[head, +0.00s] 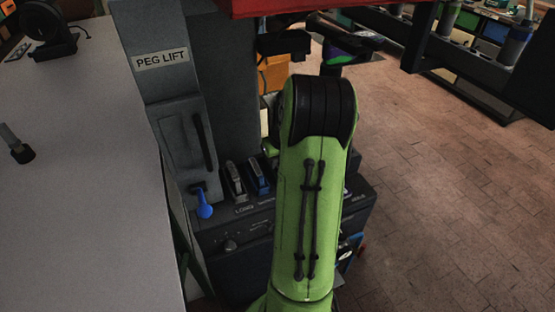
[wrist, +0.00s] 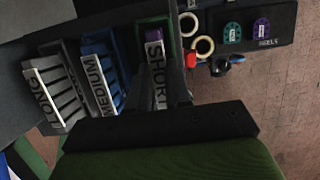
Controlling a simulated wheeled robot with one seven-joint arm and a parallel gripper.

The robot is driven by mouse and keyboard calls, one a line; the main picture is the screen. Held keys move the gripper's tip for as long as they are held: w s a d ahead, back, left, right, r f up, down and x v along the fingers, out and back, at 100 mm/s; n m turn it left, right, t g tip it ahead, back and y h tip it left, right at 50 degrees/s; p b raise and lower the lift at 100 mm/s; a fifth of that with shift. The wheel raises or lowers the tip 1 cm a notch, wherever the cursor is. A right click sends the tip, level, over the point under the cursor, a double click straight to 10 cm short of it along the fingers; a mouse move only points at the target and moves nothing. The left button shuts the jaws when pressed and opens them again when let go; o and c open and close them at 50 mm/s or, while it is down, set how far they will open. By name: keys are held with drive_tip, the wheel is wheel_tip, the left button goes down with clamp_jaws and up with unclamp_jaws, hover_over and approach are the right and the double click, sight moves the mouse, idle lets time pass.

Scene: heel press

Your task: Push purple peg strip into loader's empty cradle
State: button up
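The loader (wrist: 118,38) shows in the wrist view with side-by-side cradles labelled LONG (wrist: 48,93), MEDIUM (wrist: 98,83) and SHORT (wrist: 156,80). The LONG cradle holds grey ribbed pieces and the MEDIUM cradle blue ones. A purple piece, seemingly the purple peg strip (wrist: 153,37), shows at the upper end of the SHORT cradle. How deep it sits cannot be told. My green arm hides the gripper in the head view.
A grey column labelled PEG LIFT (head: 162,60) with a blue-handled lever (head: 204,208) stands left of my arm. A dark tray marked HEELS (wrist: 282,22) holds teal and purple round pieces, with pale rings (wrist: 204,46) beside it. Brick-patterned floor (head: 440,210) lies open at right.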

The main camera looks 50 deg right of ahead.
drive_tip(key=o, duration=0.4)
drive_tip(key=shift+s+a+f, duration=0.1)
drive_tip(key=shift+s+f, duration=0.05)
drive_tip(key=shift+f, duration=0.1)
drive_tip(key=shift+a, duration=0.1)
drive_tip(key=shift+c, duration=0.6)
drive_tip(key=shift+o, duration=2.1)
drive_tip(key=shift+w+r+p, duration=0.2)
drive_tip(key=shift+r+p, duration=0.5)
drive_tip(key=shift+r, duration=0.05)
wheel_tip(320, 180, up, 6)
drive_tip(key=p, duration=0.5)
drive_tip(key=shift+d+f, duration=0.1)
drive_tip(key=shift+d, duration=0.1)
